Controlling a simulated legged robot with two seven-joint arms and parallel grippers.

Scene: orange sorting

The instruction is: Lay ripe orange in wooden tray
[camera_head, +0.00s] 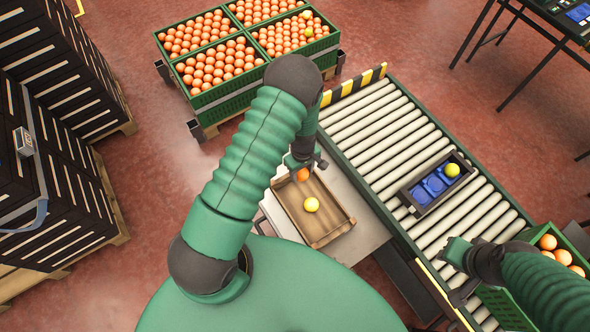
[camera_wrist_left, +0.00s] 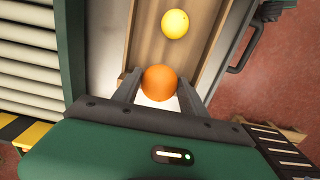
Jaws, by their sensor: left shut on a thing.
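My left gripper (camera_head: 302,167) is shut on a ripe orange (camera_head: 302,174) at the far left end of the wooden tray (camera_head: 333,238). In the left wrist view, the orange (camera_wrist_left: 159,82) sits between the two fingers of the gripper (camera_wrist_left: 160,90), at the tray's near edge. I cannot tell whether it touches the tray. A yellow fruit (camera_head: 311,204) lies in the tray, and it also shows in the wrist view (camera_wrist_left: 175,24). My right gripper (camera_head: 457,270) is over the lower part of the conveyor; its fingers are too unclear to read.
The roller conveyor (camera_head: 385,133) runs beside the tray and carries a dark box (camera_head: 411,200) with blue cups and a yellow fruit (camera_head: 452,169). A green crate of oranges (camera_head: 502,297) stands at the lower right. Green crates (camera_head: 228,100) full of oranges stand at the back.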

